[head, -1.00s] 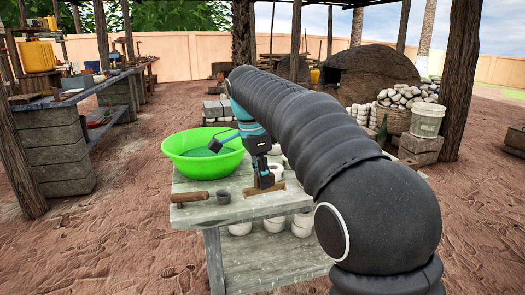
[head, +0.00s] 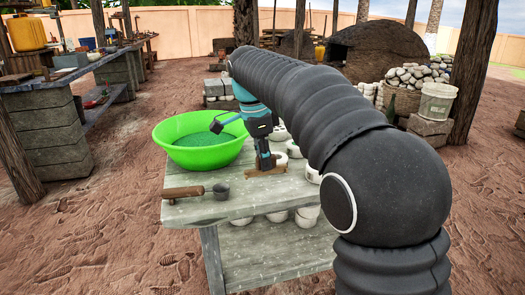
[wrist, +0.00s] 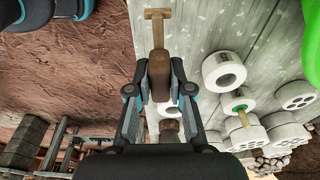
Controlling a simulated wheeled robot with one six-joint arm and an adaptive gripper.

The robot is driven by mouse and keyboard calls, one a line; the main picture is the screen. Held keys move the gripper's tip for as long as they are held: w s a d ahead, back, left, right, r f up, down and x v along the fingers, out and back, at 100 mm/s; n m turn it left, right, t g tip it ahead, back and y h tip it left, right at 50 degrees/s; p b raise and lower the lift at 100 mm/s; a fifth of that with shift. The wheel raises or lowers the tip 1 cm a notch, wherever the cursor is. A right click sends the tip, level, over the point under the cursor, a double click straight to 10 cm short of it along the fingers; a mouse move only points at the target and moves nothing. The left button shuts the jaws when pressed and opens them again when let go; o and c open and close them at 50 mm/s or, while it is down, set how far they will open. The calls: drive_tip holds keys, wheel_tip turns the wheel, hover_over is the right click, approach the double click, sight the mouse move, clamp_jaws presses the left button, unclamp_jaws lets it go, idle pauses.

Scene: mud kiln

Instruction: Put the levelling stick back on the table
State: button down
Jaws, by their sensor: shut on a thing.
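My gripper (wrist: 158,86) is shut on the levelling stick (wrist: 157,36), a pale wooden tool with a straight handle and a short crossbar at its far end. In the head view my gripper (head: 265,162) is over the right part of the grey wooden table (head: 235,203), with the stick's wood (head: 264,173) just below it. I cannot tell whether the stick touches the tabletop. The grey table also fills the middle of the wrist view (wrist: 200,32).
A green bowl (head: 200,155) with dark green contents stands at the table's back left. White round pieces (wrist: 223,70) stand beyond my gripper. The front right tabletop looks clear.

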drive_tip(key=shift+f+b, duration=1.65)
drive_tip(key=shift+f, duration=1.05)
drive_tip(key=shift+f, duration=0.15)
drive_tip(key=shift+c, duration=2.1)
unclamp_jaws()
drive_tip(key=shift+r+p, duration=1.5)
drive_tip(key=shift+r, duration=1.45)
